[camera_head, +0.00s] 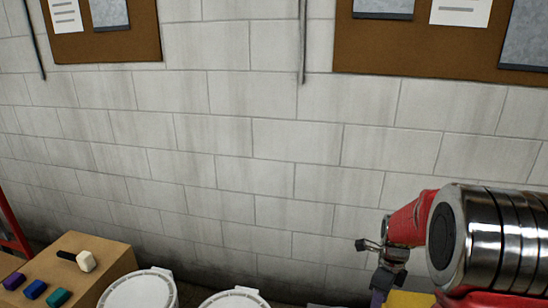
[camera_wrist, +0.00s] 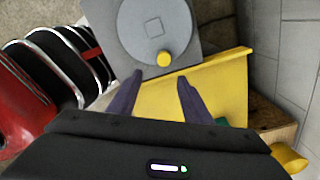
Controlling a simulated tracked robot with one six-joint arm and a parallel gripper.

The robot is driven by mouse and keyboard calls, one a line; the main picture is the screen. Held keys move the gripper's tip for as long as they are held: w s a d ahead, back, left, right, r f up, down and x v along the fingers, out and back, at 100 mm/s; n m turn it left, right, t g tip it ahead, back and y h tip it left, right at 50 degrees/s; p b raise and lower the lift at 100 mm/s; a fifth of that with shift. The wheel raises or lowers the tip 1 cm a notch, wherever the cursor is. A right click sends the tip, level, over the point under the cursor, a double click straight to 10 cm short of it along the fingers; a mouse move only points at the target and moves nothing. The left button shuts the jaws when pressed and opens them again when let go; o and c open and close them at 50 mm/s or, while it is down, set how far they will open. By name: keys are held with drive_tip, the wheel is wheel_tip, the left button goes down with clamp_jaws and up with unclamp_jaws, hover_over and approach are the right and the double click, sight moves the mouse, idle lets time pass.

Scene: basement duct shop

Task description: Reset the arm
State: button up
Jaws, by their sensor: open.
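My gripper (camera_wrist: 160,76) shows in the wrist view with its two dark purple fingers spread apart. Nothing is between the fingers. I cannot tell whether the fingers touch anything. In the head view my arm reaches in at the lower right, and only a small part of the gripper's end shows near the bottom edge.
A block wall with cork boards (camera_head: 140,45) closes off the back. A wooden crate (camera_wrist: 270,122) shows in the wrist view.

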drive_tip(key=s+a+r+n+t, duration=0.3)
drive_tip(key=s+a+r+n, duration=0.4)
drive_tip(key=s+r+n, duration=0.3)
drive_tip(key=s+a+r+n+t, duration=0.2)
drive_tip(key=s+a+r+n, duration=0.5)
drive_tip(key=s+r+n, duration=0.4)
drive_tip(key=shift+s+a+r+n+t, duration=0.25)
drive_tip(key=shift+n+t, duration=0.15)
drive_tip(key=shift+n, duration=2.2)
drive_tip(key=shift+c, duration=0.6)
